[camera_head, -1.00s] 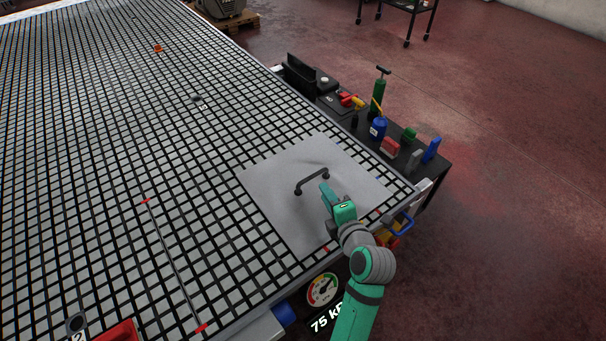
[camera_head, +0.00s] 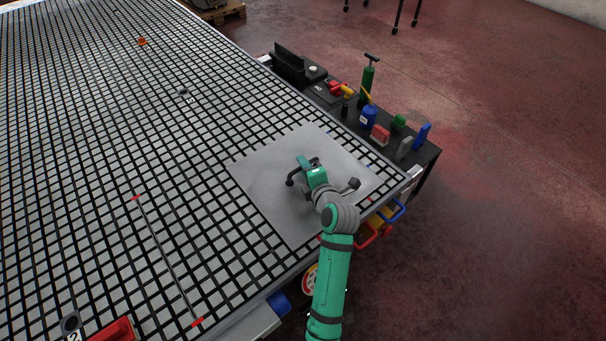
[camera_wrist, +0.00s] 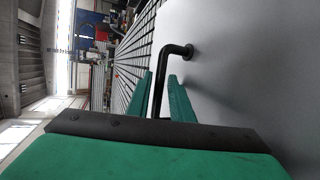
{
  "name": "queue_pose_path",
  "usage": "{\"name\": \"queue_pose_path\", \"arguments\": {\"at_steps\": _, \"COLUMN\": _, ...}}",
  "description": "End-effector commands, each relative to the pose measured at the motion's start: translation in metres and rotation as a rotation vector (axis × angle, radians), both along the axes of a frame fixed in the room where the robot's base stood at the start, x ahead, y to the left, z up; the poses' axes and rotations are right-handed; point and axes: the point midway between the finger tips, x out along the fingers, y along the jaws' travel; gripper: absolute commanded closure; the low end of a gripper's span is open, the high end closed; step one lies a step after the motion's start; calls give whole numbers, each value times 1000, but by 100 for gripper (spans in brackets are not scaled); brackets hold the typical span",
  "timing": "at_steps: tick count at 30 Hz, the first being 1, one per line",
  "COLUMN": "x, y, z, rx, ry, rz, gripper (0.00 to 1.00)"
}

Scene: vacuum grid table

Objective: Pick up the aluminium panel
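The aluminium panel (camera_head: 263,206) is a flat grey sheet lying on the grid table near its right corner. A black bar handle (camera_head: 291,180) stands on the panel; it also shows in the wrist view (camera_wrist: 163,68). My gripper (camera_head: 305,163) is over the handle and hides part of it. In the wrist view my gripper's two green fingers (camera_wrist: 160,97) stand apart, with the handle bar running between them. A gap shows beside the bar, so the fingers do not look closed on it.
The grid table (camera_head: 90,130) extends far to the left. A black side bench (camera_head: 425,153) with bottles and tools stands along its right edge. A thin rod with red ends (camera_head: 165,260) lies on the grid left of the panel. Coloured handles (camera_head: 385,220) stick out at the near corner.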

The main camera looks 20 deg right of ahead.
Motion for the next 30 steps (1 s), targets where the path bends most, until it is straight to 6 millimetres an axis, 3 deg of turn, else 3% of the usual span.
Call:
{"name": "queue_pose_path", "arguments": {"at_steps": 7, "x": 2, "y": 1, "z": -1, "rx": 0, "ry": 0, "rz": 2, "gripper": 80}}
{"name": "queue_pose_path", "arguments": {"at_steps": 9, "x": 2, "y": 3, "z": -1, "rx": -1, "ry": 0, "rz": 4, "gripper": 97}}
{"name": "queue_pose_path", "arguments": {"at_steps": 10, "x": 3, "y": 4, "z": -1, "rx": 0, "ry": 1, "rz": 6, "gripper": 100}}
{"name": "queue_pose_path", "arguments": {"at_steps": 16, "x": 4, "y": 10, "z": -1, "rx": 0, "ry": 1, "rz": 15, "gripper": 100}}
{"name": "queue_pose_path", "arguments": {"at_steps": 30, "x": 1, "y": 3, "z": -2, "rx": 0, "ry": 5, "rz": 5, "gripper": 100}}
